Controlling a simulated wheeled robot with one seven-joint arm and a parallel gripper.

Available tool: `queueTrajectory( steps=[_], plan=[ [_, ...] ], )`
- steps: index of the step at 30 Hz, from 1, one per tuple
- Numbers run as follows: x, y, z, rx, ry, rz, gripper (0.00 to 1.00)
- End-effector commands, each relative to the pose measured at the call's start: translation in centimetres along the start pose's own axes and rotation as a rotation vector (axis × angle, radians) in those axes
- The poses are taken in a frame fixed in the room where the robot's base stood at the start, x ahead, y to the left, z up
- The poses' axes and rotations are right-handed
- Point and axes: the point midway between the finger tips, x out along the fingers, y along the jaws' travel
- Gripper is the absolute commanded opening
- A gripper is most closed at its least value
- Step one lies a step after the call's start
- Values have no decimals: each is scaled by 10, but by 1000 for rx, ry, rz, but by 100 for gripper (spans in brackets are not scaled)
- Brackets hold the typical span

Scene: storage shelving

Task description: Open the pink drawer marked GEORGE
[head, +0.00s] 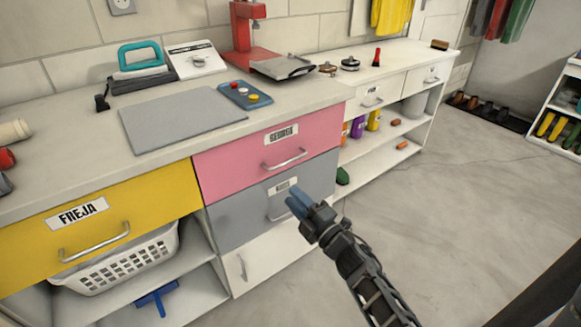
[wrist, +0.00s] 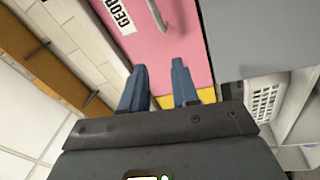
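The pink drawer (head: 232,168) under the counter carries a white label reading GEORGE (head: 281,134) and a silver bar handle (head: 285,160). Its front looks flush with the cabinet, so it appears shut. In the wrist view the pink front (wrist: 170,62) fills the upper middle, with the label (wrist: 121,15) and handle (wrist: 159,17) near the top edge. My gripper (head: 291,196) is in front of the grey drawer in the head view, below and right of the pink handle. Its blue fingers show apart and empty in the wrist view (wrist: 161,78).
The grey drawer (head: 240,215) is directly below, with its handle partly hidden by my gripper. The yellow FREJA drawer (head: 150,215) is to the left. A grey board (head: 182,118) lies on the counter above. The floor (head: 460,210) to the right is clear.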

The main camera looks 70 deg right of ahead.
Motion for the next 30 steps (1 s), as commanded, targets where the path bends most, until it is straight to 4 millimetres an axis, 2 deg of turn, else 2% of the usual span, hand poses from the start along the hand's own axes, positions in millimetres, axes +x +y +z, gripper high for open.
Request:
queueTrajectory(
  steps=[1, 3, 6, 9, 14, 24, 30],
  plan=[
    [14, -1, 22, -53, -16, 15, 30],
    [28, 0, 44, -120, -28, 23, 30],
    [41, 3, 66, -187, -41, 27, 30],
    [47, 5, 78, -222, -46, 29, 30],
    [59, 6, 82, -234, -46, 30, 30],
    [109, 8, 84, -232, -47, 30, 30],
    [124, 8, 84, -230, -47, 28, 30]
  ],
)
